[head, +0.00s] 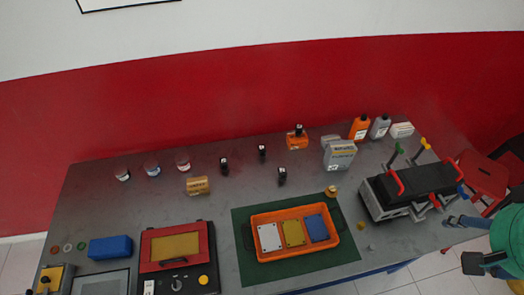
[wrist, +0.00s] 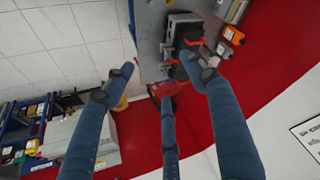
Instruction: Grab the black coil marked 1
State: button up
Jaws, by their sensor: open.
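Several small black coils stand upright on the grey table in the head view: one at the left (head: 224,166), one at the back (head: 262,151) and one nearer the front (head: 282,175). Another black coil (head: 298,130) sits on an orange block (head: 297,142). Their labels are too small to read, so I cannot tell which is marked 1. My gripper (head: 461,242) is open and empty at the right edge, beyond the table's right end and far from the coils. Its blue fingers spread wide in the wrist view (wrist: 157,63), where I cannot make out a coil.
A black and grey engine unit with red handles (head: 408,187) stands between my gripper and the coils. An orange tray (head: 258,256) lies on a green mat (head: 240,273) in front. Bottles (head: 360,127) and boxes (head: 340,155) stand behind. A red chair (head: 484,174) is at right.

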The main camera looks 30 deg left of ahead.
jog(key=w+a+r+m+g+p, duration=0.1)
jog(key=w+a+r, duration=0.1)
jog(key=w+a, duration=0.5)
jog(key=w+a+r+m+g+p, duration=0.15)
jog(key=w+a, duration=0.35)
jog(key=w, duration=0.5)
jog(key=w+a+f+m+p, duration=0.1)
jog(key=w+a+f, duration=0.35)
jog(key=a, duration=0.35)
jog(key=w+a+f+m+g+p, duration=0.1)
jog(key=w+a+f, duration=0.2)
jog(key=w+a, duration=0.35)
jog(key=w+a+f+m+p, duration=0.1)
jog(key=w+a+f+p, duration=0.2)
jog(key=a, duration=0.7)
jog(key=s+a+f+m+g+p, duration=0.2)
jog(key=a+f+m, duration=0.1)
jog(key=a+f, duration=2.3)
jog(key=shift+s+a, duration=0.2)
jog(key=shift+a, duration=0.5)
jog(key=shift+f, duration=0.2)
